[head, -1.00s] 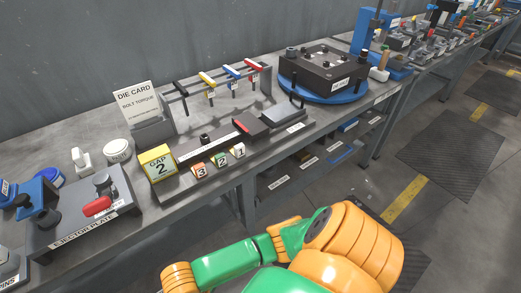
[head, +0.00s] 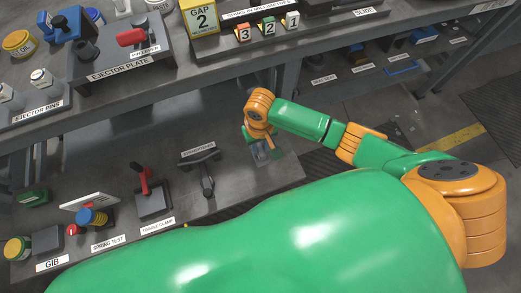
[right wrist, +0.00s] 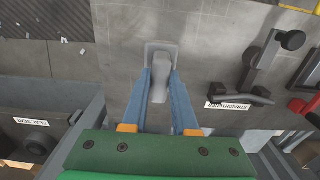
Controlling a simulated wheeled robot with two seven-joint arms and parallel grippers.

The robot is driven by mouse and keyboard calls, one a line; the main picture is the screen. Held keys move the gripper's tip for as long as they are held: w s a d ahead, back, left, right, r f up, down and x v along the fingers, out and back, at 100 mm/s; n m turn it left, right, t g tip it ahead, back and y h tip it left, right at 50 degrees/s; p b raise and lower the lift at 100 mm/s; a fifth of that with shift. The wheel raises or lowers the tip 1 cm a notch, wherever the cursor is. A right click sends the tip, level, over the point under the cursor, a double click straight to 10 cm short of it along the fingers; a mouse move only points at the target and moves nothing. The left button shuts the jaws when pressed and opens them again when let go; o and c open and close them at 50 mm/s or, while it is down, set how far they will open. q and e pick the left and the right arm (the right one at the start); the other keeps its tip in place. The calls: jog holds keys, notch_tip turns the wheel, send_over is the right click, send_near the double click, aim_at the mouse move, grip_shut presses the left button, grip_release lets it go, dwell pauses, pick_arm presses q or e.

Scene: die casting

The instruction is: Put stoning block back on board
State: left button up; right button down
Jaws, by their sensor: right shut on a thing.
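The stoning block (right wrist: 160,86) is a grey, elongated piece between the blue fingers of my right gripper (right wrist: 163,78) in the right wrist view. My right gripper is shut on it. Beyond the fingertips, a pale grey flat piece (right wrist: 161,47) shows at the block's far end, over the dark lower bench. I cannot tell whether it is the board or whether it touches the block. In the head view my right gripper (head: 261,152) points down at the right end of the lower bench, and its wrist partly hides the block. My left gripper is out of view.
The straightener (head: 205,170) stands left of my right gripper on the lower bench (head: 235,195). A toggle clamp (head: 152,196) and spring test (head: 95,216) are farther left. The upper bench (head: 190,70), with the ejector plate (head: 120,62), lies behind.

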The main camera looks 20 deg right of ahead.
aim_at(260, 150)
jog(key=f, duration=0.2)
jog(key=f+b, duration=0.1)
jog(key=f, duration=0.1)
jog(key=shift+w+d, duration=0.1)
jog(key=shift+w, duration=0.3)
jog(key=shift+f, duration=0.15)
jog(key=c, duration=0.7)
grip_release()
notch_tip(260, 150, up, 12)
jog(key=p, duration=0.3)
jog(key=shift+f+p, duration=0.25)
jog(key=shift+p, duration=0.15)
jog(key=shift+r, duration=0.45)
